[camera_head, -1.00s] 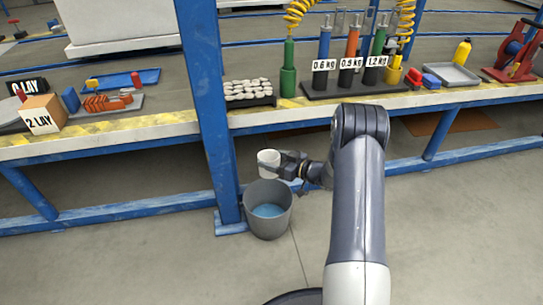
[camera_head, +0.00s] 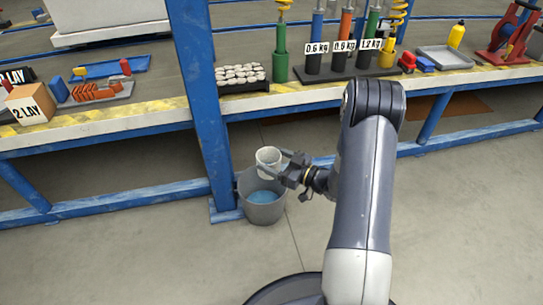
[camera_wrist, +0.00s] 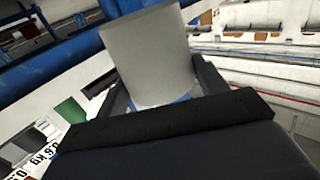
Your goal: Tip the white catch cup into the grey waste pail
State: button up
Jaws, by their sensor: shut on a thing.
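The white catch cup (camera_head: 268,158) is above the grey waste pail (camera_head: 262,205) in the head view, near the pail's back rim. It is tilted, with its opening partly turned toward the camera. My gripper (camera_head: 281,164) is shut on the cup from the right. In the wrist view the cup (camera_wrist: 150,55) stands between the two dark fingers and fills the upper middle. The pail stands on the floor beside the blue post, with blue showing inside it. I cannot tell what is in the cup.
A blue post (camera_head: 203,100) rises just left of the pail. A blue lower rail (camera_head: 120,199) runs behind the pail. The floor to the right is clear.

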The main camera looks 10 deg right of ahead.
jog(key=s, duration=0.7)
jog(key=shift+s, duration=0.4)
dwell(0.4)
jog(key=w+r+m+t+h, duration=0.1)
jog(key=w+a+r+m+t+h, duration=0.1)
jog(key=h, duration=0.1)
jog(key=w+r+m+t+h, duration=0.1)
jog(key=m+h, duration=0.1)
jog(key=shift+w+a+t, duration=0.2)
jog(key=shift+a+t, duration=0.15)
jog(key=shift+t, duration=0.05)
notch_tip(320, 180, up, 35)
jog(key=d+m+t+h+p, duration=0.1)
jog(key=m+h+p, duration=0.4)
jog(key=p, duration=3.4)
jog(key=w+h, duration=0.1)
jog(key=h, duration=0.2)
jog(key=shift+d+t, duration=0.3)
jog(key=shift+d, duration=0.05)
